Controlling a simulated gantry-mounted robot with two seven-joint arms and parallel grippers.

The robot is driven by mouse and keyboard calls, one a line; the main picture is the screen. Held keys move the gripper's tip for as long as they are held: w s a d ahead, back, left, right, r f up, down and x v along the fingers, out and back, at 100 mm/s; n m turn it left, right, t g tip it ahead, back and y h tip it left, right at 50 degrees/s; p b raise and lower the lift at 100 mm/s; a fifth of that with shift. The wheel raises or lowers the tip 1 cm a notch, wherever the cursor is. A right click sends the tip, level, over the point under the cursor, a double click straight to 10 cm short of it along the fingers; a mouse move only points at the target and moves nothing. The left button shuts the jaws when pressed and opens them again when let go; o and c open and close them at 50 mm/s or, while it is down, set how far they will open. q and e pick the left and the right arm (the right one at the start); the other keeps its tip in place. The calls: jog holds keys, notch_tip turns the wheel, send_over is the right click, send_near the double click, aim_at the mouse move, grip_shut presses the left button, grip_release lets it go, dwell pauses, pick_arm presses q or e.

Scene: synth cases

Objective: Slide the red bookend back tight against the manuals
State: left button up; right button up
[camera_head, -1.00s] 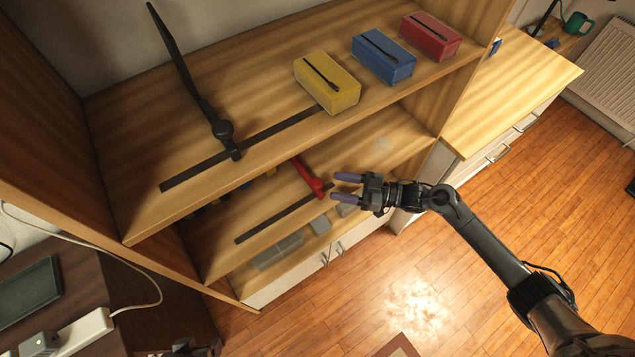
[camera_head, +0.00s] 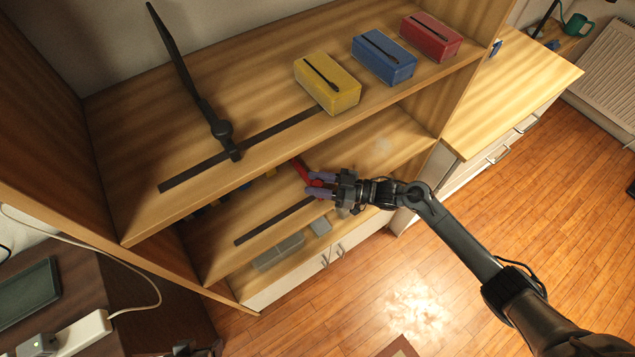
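The red bookend (camera_head: 301,170) stands on the middle shelf, partly under the top shelf's edge. Its lower end is at a dark slotted strip (camera_head: 270,222) along that shelf. My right gripper (camera_head: 311,184) is at the bookend's lower end, its two purple fingers apart and pointing left, one on each side of the red part. I cannot tell whether they touch it. Small blue and yellow bits (camera_head: 245,187) show left of the bookend under the top shelf, perhaps the manuals; the rest is hidden. My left gripper cannot be made out.
The top shelf (camera_head: 160,125) overhangs the bookend and carries a black bookend (camera_head: 220,130) and yellow (camera_head: 327,84), blue (camera_head: 384,57) and red (camera_head: 431,38) boxes. Grey blocks (camera_head: 280,250) lie on the lower shelf. The middle shelf's right part (camera_head: 390,140) is clear.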

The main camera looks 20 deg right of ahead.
grip_shut()
jog(key=shift+s+a, duration=0.1)
jog(key=shift+a, duration=0.25)
jog(key=s+a+p, duration=0.1)
jog(key=a, duration=0.3)
jog(key=a+p, duration=0.1)
jog(key=a, duration=0.3)
jog(key=s+a+p, duration=0.1)
jog(key=a, duration=0.3)
jog(key=shift+s, duration=0.3)
jog(key=shift+s+a, duration=0.1)
jog(key=shift+a, duration=0.3)
jog(key=shift+o, duration=1.4)
grip_release()
jog(key=shift+o, duration=0.3)
jog(key=shift+d, duration=0.1)
